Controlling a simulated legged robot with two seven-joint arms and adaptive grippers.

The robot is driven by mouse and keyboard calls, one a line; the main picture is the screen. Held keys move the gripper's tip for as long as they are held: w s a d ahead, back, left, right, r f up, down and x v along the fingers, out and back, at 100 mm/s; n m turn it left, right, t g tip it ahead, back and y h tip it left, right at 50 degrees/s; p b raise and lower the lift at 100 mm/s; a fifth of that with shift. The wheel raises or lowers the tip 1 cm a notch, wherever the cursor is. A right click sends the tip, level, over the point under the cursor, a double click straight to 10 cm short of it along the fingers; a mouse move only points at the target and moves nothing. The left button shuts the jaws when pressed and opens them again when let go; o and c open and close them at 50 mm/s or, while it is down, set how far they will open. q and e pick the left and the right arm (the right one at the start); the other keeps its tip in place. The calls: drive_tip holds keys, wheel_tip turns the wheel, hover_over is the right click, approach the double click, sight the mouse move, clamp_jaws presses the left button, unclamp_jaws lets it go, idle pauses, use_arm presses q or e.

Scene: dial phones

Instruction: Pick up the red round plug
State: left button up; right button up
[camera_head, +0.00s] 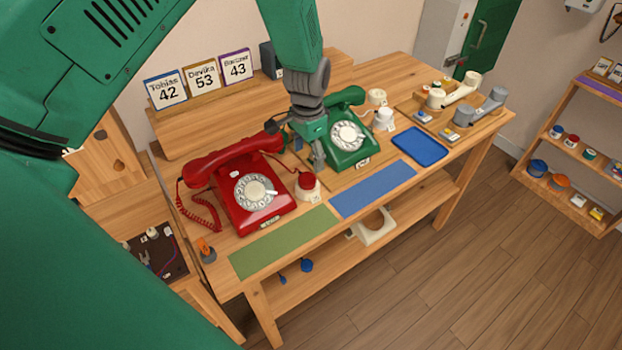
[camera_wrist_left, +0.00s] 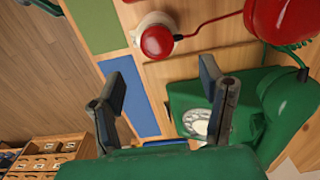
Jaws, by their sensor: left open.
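The red round plug (camera_head: 306,181) sits on a small cream base between the red dial phone (camera_head: 240,185) and the green dial phone (camera_head: 352,130). In the left wrist view the plug (camera_wrist_left: 157,41) is near the top centre, beyond the fingertips, with a red cord beside it. My left gripper (camera_head: 300,148) is above the table near the green phone, behind the plug in the head view. My right gripper is not in view.
A green mat (camera_head: 284,242), a blue mat (camera_head: 372,188) and a blue tray (camera_head: 419,146) lie along the front. The green phone is close beside my left gripper. Number cards (camera_head: 201,78) stand at the back. White and grey handsets (camera_head: 462,90) are at the right.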

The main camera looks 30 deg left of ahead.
sight(306, 177)
use_arm(q)
drive_tip(key=f, duration=0.1)
drive_tip(key=a+f, duration=0.1)
drive_tip(key=f, duration=0.1)
drive_tip(key=shift+w+f, duration=0.1)
drive_tip(key=shift+w, duration=0.05)
drive_tip(key=shift+f, duration=0.35)
drive_tip(key=f, duration=0.2)
drive_tip(key=s+d+f, duration=0.1)
drive_tip(key=shift+d+f+p, duration=0.1)
drive_tip(key=shift+p, duration=0.3)
drive_tip(key=shift+w+d+f, duration=0.1)
drive_tip(key=shift+d+f, duration=0.05)
drive_tip(key=shift+f, duration=0.3)
drive_tip(key=shift+a, duration=0.45)
drive_tip(key=c, duration=1.1)
